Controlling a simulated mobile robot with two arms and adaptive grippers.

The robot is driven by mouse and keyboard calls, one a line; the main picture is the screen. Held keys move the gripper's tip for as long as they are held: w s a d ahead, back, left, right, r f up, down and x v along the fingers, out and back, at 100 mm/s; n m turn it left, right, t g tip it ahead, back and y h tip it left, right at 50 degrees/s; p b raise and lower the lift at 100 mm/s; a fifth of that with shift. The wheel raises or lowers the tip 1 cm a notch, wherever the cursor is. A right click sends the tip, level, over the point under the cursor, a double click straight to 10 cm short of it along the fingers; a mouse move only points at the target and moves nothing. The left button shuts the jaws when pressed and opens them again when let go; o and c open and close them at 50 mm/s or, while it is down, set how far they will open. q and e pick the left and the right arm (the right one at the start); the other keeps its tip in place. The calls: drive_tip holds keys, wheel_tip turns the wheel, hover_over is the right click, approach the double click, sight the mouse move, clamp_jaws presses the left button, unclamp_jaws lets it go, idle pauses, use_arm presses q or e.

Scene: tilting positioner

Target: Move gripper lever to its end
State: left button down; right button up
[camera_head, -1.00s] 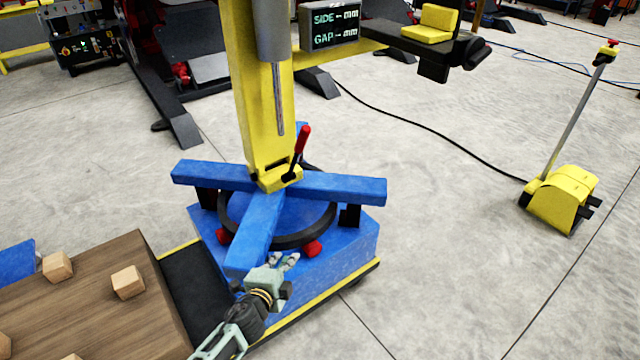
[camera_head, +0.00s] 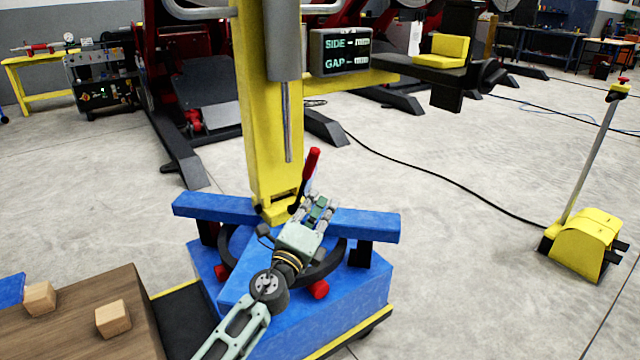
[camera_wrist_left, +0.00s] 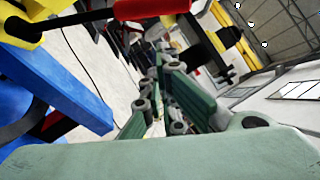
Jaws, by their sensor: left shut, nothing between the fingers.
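The lever has a red grip (camera_head: 312,163) on a dark rod and stands up, leaning right, at the foot of the yellow column (camera_head: 268,130). My left gripper (camera_head: 320,205) is just below and right of the red grip in the head view. Its fingers are shut and empty in the left wrist view (camera_wrist_left: 172,95). I cannot tell whether it touches the lever. My right gripper is not in view.
The blue crossbeam (camera_head: 365,223) and base lie under my left arm. A wooden table (camera_head: 85,325) with blocks is at lower left. A display (camera_head: 340,52) hangs on the column. A yellow pedal unit (camera_head: 583,248) stands right; the floor between is clear apart from a cable.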

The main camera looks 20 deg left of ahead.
use_arm(q)
drive_tip(key=w+a+r, duration=0.2)
drive_tip(key=w, duration=0.3)
drive_tip(key=shift+w+r, duration=0.15)
drive_tip(key=shift+w, duration=0.25)
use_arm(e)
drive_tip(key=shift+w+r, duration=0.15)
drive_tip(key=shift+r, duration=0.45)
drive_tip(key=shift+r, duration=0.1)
use_arm(q)
drive_tip(key=w+a+r+p, duration=0.1)
drive_tip(key=a+r+n+p, duration=0.1)
drive_tip(key=shift+w+a+r+p, duration=0.1)
drive_tip(key=shift+w+r+p, duration=0.05)
drive_tip(key=shift+w+p, duration=0.25)
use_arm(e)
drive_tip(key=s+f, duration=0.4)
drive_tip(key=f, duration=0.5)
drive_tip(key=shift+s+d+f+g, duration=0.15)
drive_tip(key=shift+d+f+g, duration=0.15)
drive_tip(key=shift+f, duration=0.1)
